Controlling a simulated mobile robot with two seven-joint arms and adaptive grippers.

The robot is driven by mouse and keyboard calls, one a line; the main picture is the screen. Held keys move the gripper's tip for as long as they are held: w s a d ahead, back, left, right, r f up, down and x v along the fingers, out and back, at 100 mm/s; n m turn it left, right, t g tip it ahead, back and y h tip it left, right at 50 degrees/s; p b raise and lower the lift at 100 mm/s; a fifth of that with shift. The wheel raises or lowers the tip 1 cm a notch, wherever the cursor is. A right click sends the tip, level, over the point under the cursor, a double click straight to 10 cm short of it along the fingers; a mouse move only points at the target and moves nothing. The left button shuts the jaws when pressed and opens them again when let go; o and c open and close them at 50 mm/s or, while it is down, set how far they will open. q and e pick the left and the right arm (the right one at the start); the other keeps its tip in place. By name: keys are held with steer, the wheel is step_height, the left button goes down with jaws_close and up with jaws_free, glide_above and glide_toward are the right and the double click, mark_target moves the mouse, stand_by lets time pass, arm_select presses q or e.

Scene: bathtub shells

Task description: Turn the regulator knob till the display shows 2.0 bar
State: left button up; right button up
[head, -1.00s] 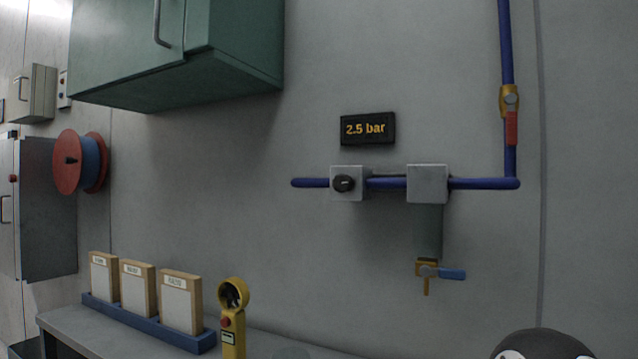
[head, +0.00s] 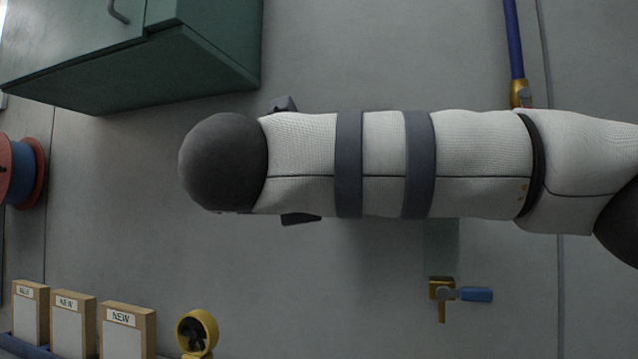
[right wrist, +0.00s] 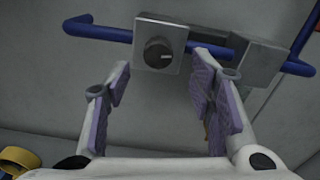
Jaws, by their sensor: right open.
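The regulator knob (right wrist: 158,52) is black with a white mark and sits on a grey block (right wrist: 147,28) on the blue pipe, in the right wrist view. My right gripper (right wrist: 166,79) is open, its purple-padded fingers spread. The knob lies beyond the fingertips, between their directions; I cannot tell whether they reach it. In the head view my right arm covers the knob, the regulator block and most of the pipe. The display is hidden there too; only small dark pieces show at the arm's edges. My left gripper is not in view.
A second grey block (right wrist: 245,60) sits right of the regulator. A green cabinet (head: 195,60) is at upper left.

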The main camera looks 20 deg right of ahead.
steer(key=x, duration=0.4)
steer(key=shift+w+d, duration=0.2)
steer(key=shift+w, duration=0.15)
steer(key=c, duration=1.2)
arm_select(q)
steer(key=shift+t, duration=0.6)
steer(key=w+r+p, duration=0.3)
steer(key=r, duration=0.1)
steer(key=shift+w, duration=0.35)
arm_select(e)
steer(key=shift+o, duration=0.2)
steer(key=n, duration=0.3)
steer(key=o, duration=1.2)
steer(key=shift+c, duration=0.2)
steer(key=shift+s+a, duration=0.1)
